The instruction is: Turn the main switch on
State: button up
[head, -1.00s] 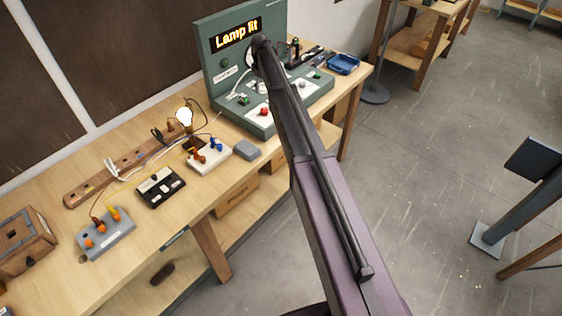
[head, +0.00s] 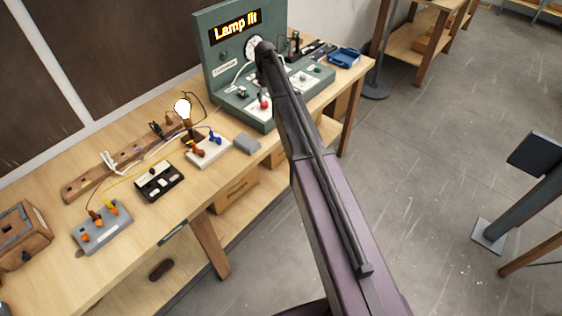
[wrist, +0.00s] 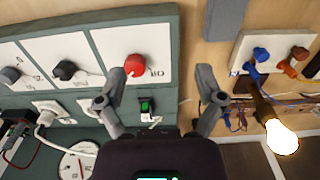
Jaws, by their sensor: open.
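The green control panel (head: 222,80) stands at the bench's far end with a lit "Lamp lit" sign. A red knob (wrist: 134,65) sits on a white plate of the panel's base; it also shows in the head view (head: 264,103). Beside it is a glowing green rocker switch (wrist: 147,106). I cannot read which one is labelled main switch. My gripper (wrist: 160,78) is open and empty, its fingers pointing toward the panel base. The red knob shows between the fingertips, close by the left one; contact cannot be told.
The lamp bulb (head: 183,107) glows on the bench. A white terminal block (head: 208,152), a black switch box (head: 158,181), a grey block (head: 102,228) and a wooden box (head: 22,233) stand nearby among loose wires.

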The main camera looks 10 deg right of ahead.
jog(key=s+f+m+b, duration=0.2)
jog(key=s+f+b, duration=0.3)
jog(key=s, duration=0.7)
jog(key=s+f+m+b, duration=0.2)
jog(key=s+f+b, duration=0.3)
jog(key=s, duration=0.7)
jog(key=shift+f+m, duration=0.3)
jog(key=shift+f, duration=0.1)
jog(key=s+m, duration=0.2)
jog(key=s, duration=1.1)
dwell(0.4)
